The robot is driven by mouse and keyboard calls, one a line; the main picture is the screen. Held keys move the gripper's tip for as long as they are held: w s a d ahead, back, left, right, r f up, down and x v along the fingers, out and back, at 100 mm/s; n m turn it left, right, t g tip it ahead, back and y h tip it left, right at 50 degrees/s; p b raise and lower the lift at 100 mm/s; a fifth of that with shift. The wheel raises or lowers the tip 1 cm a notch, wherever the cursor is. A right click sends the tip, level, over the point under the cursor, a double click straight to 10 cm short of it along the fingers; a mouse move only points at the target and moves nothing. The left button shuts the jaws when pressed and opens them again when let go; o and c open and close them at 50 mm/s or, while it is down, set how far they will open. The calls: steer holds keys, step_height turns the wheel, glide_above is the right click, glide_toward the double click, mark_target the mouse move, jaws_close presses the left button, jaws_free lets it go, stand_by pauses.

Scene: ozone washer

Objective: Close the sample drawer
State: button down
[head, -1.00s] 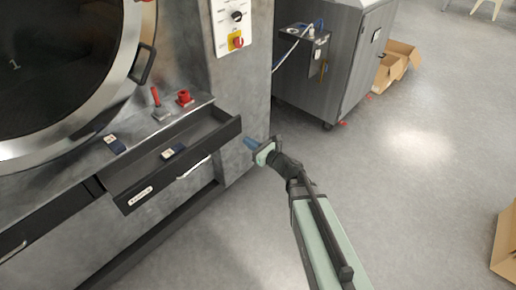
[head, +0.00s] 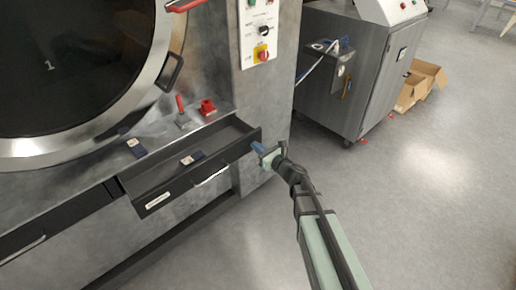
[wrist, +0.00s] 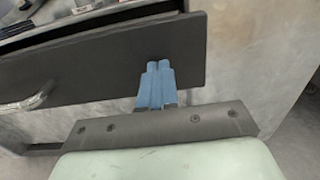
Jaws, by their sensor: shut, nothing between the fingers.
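The sample drawer (head: 155,202) is dark grey and stands open, pulled out from the washer's front. My gripper (head: 257,147) is at the right end of the drawer front. In the wrist view its blue fingers (wrist: 158,68) are together and empty, in front of the drawer front panel (wrist: 110,62), right of the handle (wrist: 38,98). I cannot tell whether the fingertips touch the panel.
The washer's round door (head: 80,75) is above left. A second dark drawer (head: 50,225) is at left. A grey cabinet (head: 365,70) stands behind; floor at right is clear.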

mark_target(234, 136)
steer(key=x, duration=1.5)
steer(key=shift+w+a, duration=0.25)
steer(key=shift+w, duration=0.05)
steer(key=shift+w+a, duration=0.15)
steer(key=shift+r, duration=0.1)
steer(key=v, duration=1.5)
